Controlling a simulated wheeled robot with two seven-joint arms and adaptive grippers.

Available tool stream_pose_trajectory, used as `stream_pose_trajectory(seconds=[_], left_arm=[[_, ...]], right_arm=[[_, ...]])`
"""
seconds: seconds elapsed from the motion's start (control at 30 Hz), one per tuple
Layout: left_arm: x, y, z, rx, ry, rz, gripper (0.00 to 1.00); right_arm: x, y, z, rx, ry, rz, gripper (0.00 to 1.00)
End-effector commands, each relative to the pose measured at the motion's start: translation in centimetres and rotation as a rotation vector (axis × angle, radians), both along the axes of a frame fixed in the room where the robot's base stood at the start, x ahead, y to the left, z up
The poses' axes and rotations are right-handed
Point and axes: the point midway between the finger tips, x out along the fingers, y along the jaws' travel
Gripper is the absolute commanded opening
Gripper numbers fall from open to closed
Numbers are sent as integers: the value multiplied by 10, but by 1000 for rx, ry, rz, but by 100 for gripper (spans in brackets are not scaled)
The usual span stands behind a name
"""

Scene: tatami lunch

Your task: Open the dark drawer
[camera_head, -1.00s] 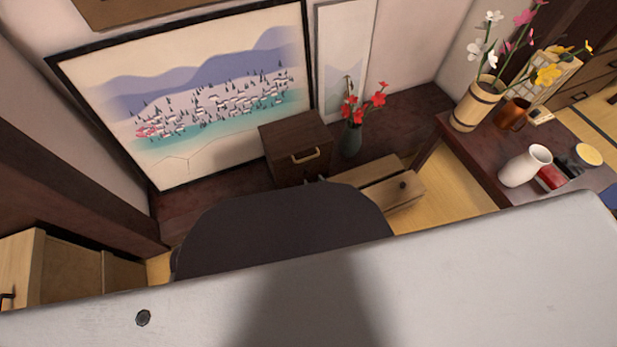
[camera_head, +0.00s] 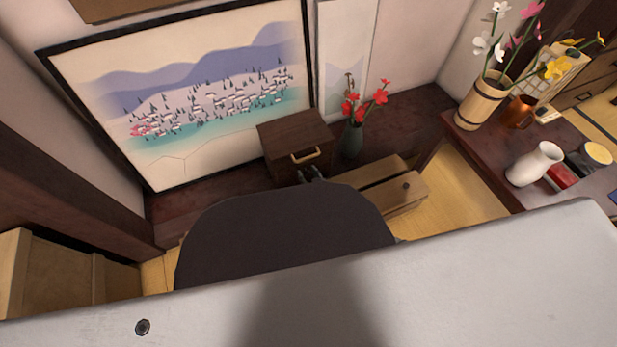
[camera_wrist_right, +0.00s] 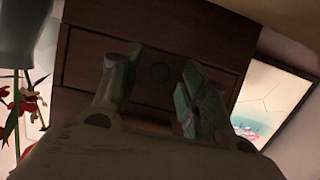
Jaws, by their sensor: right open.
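A dark wooden cabinet (camera_head: 291,134) stands against the wall below the large picture. My right gripper (camera_head: 312,173) shows just in front of and below this handle, mostly hidden behind my own dark arm part. In the right wrist view, the right gripper (camera_wrist_right: 158,85) is open, its two green-padded fingers apart before the dark cabinet (camera_wrist_right: 222,45). A small round dark spot lies between the fingertips. I cannot tell whether the fingers touch the handle. My left gripper is not in view.
A vase with red flowers (camera_head: 352,138) stands beside the cabinet. A dark table (camera_head: 490,165) at right holds a white vase (camera_head: 535,163) and a wooden flower bucket (camera_head: 482,103).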

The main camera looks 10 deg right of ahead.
Motion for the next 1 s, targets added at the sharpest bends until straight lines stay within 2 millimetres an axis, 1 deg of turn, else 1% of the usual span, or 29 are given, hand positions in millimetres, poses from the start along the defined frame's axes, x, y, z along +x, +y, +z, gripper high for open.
stream_pose_trajectory(seconds=[0.37,0.47,0.7,0.73,1.0], left_arm=[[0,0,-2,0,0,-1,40],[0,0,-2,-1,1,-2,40],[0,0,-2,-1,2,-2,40],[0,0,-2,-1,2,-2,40],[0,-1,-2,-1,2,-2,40]], right_arm=[[2,0,-1,-1,1,0,44],[2,0,-1,-1,0,0,34],[2,0,-1,-1,0,0,3],[2,0,-1,-1,0,0,0],[1,0,-1,-1,1,0,0]])
